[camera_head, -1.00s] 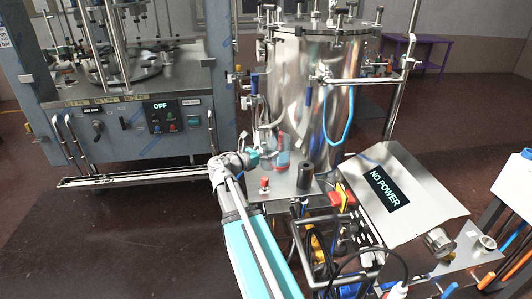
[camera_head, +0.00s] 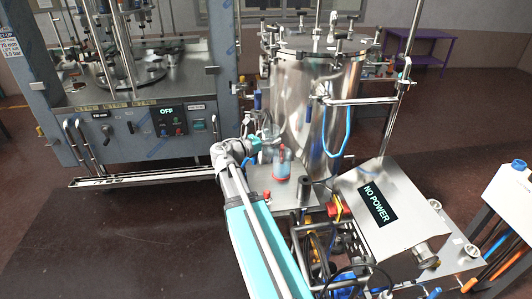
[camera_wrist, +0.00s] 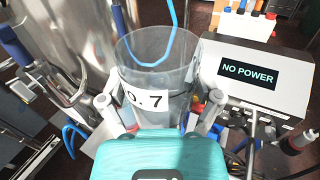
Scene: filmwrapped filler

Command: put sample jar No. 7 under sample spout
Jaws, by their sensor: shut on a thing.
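Sample jar No. 7 (camera_wrist: 158,75) is a clear, open-topped jar with a white label, of which "0. 7" shows in the wrist view. My gripper (camera_wrist: 160,100) is shut on it, one finger on each side, and the jar looks upright. In the head view, the jar (camera_head: 282,165) is by the front of the tall steel vessel (camera_head: 300,105), over or on a small metal plate (camera_head: 287,198); I cannot tell whether it touches. My gripper (camera_head: 268,152) reaches it from the left. Valve fittings (camera_head: 265,128) are close by on the vessel; I cannot make out the spout's mouth.
A black cylinder (camera_head: 304,188) and a red button (camera_head: 266,195) stand on the plate near the jar. A sloping panel (camera_head: 372,207) reading "NO POWER" is to the right. A blue hose (camera_head: 349,130) hangs at the vessel. A grey machine (camera_head: 150,100) stands at left.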

